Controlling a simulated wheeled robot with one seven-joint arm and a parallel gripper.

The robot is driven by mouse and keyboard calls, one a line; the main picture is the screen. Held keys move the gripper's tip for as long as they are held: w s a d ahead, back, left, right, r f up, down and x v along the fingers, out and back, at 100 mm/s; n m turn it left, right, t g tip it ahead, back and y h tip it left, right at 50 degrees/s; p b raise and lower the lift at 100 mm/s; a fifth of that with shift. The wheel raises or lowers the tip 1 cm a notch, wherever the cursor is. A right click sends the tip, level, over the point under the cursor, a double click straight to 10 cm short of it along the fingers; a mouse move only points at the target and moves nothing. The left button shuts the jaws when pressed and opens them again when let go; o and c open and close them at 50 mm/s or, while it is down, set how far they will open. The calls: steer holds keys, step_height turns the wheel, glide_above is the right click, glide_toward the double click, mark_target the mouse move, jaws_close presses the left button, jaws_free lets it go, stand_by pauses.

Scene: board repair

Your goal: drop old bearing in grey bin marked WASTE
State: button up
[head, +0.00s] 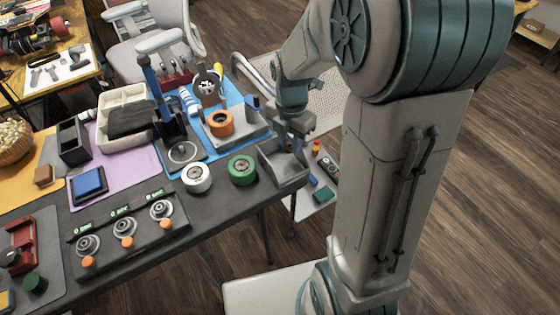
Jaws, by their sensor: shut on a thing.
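The grey bin (291,178) stands at the right end of the dark workbench. It is an open-topped box, and any marking on it cannot be read from here. My gripper (294,145) points down over the back part of the bin's opening. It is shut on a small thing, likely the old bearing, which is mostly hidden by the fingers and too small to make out. I cannot tell how far above the bin floor it is held.
A green-rimmed wheel (242,170) and a white wheel (196,178) lie left of the bin. An orange wheel (220,123) sits on a grey stand behind them. A low side table (309,206) with small parts is beyond the bench's right edge.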

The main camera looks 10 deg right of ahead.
steer(key=o, duration=1)
step_height(320, 180, up, 14)
steer(key=shift+f+p, duration=0.1)
steer(key=shift+p, duration=0.85)
steer(key=s+r+m+t+p, duration=0.1)
steer(key=s+m, duration=0.3)
steer(key=m, duration=0.4)
steer(key=s+r+m+t+p, duration=0.1)
steer(key=s+m+p, duration=0.3)
steer(key=m, duration=0.5)
steer(key=s+r+m+p, duration=0.2)
steer(key=s+m, duration=0.3)
steer(key=m, duration=0.3)
steer(key=shift+s+r+t, duration=0.3)
steer(key=shift+s+t, duration=0.05)
steer(key=shift+t, duration=0.05)
